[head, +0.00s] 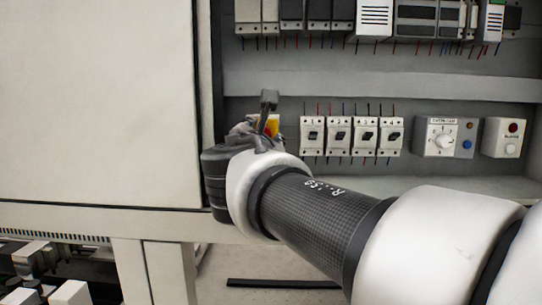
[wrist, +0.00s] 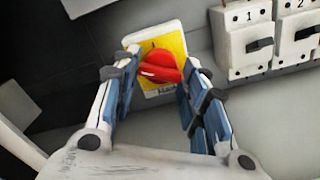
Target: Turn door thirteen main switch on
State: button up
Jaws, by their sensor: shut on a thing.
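The main switch is a red rotary knob (wrist: 160,66) on a yellow plate (wrist: 175,44) with a pale housing. In the wrist view its handle lies nearly crosswise between my two fingers, slightly tilted. My gripper (wrist: 158,74) is shut on the red knob, one finger at each side. In the head view, my gripper (head: 266,120) hides most of the switch, and only a bit of its yellow and red (head: 272,125) shows. The label below the knob is partly hidden, and the knob's marked position cannot be read.
Several numbered breakers (head: 312,136) stand just right of the switch. Farther right are a dial box (head: 441,137) and a box with a red lamp (head: 503,138). A large pale cabinet door (head: 100,100) is at the left. Wired modules (head: 320,15) line the upper rail.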

jog(key=m+b, duration=1)
jog(key=m, duration=0.1)
jog(key=shift+m, duration=0.4)
dwell(0.3)
jog(key=o, duration=1.1)
jog(key=shift+c, duration=0.2)
jog(key=s, duration=0.7)
jog(key=shift+s, duration=0.3)
jog(key=shift+a, duration=0.1)
